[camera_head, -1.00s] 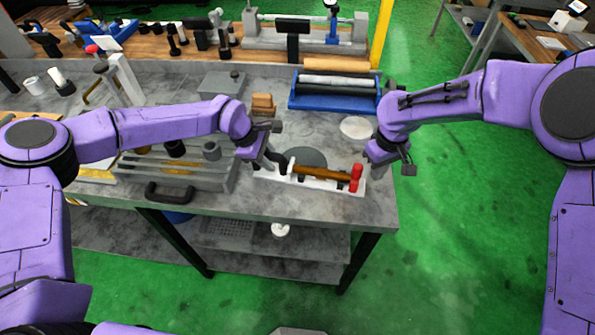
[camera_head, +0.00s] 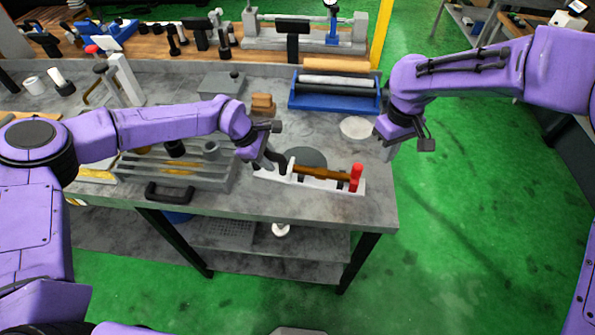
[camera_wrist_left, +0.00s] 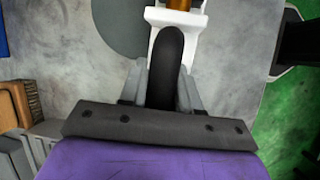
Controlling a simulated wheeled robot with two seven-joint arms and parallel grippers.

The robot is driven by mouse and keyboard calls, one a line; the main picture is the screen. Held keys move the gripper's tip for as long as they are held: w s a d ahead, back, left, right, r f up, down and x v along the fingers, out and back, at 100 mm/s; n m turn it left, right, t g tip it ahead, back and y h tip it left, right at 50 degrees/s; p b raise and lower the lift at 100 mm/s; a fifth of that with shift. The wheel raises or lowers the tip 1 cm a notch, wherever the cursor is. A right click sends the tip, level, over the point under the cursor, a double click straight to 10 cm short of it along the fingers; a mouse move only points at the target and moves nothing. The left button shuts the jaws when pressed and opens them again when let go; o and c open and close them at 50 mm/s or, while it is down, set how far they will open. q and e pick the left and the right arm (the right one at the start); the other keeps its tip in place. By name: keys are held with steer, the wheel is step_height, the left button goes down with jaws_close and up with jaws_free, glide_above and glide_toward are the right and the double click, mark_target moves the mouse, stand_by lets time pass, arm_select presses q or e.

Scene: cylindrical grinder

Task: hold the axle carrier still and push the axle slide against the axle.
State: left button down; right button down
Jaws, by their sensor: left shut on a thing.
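The white axle carrier (camera_head: 314,183) lies on the grey table, with the brown axle (camera_head: 322,174) lying along it. A red part, likely the axle slide (camera_head: 356,172), stands at the carrier's right end, beside the axle's end; I cannot tell whether they touch. My left gripper (camera_head: 272,157) is shut on the black curved handle at the carrier's left end; this handle (camera_wrist_left: 168,65) shows between the fingers (camera_wrist_left: 162,90) in the left wrist view. My right gripper (camera_head: 391,150) is above and right of the red part, clear of it; its jaw state is unclear.
A blue tray (camera_head: 335,104) with rods and a pale round dish (camera_head: 356,128) lie behind the carrier. A grey slotted rack (camera_head: 190,178) with a black handle stands to the left. The table's right edge is close to the carrier's right end.

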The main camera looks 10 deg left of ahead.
arm_select(q)
steer(key=shift+s+f, duration=0.2)
steer(key=shift+f, duration=0.1)
steer(key=c, duration=1)
jaws_free()
steer(key=shift+c, duration=0.2)
steer(key=o, duration=0.3)
steer(key=shift+w, duration=0.1)
steer(key=shift+w+a, duration=0.1)
steer(key=shift+w, duration=0.05)
steer(key=shift+r, duration=0.15)
steer(key=v, duration=1.1)
steer(key=shift+a+r, duration=0.15)
steer(key=shift+r, duration=0.25)
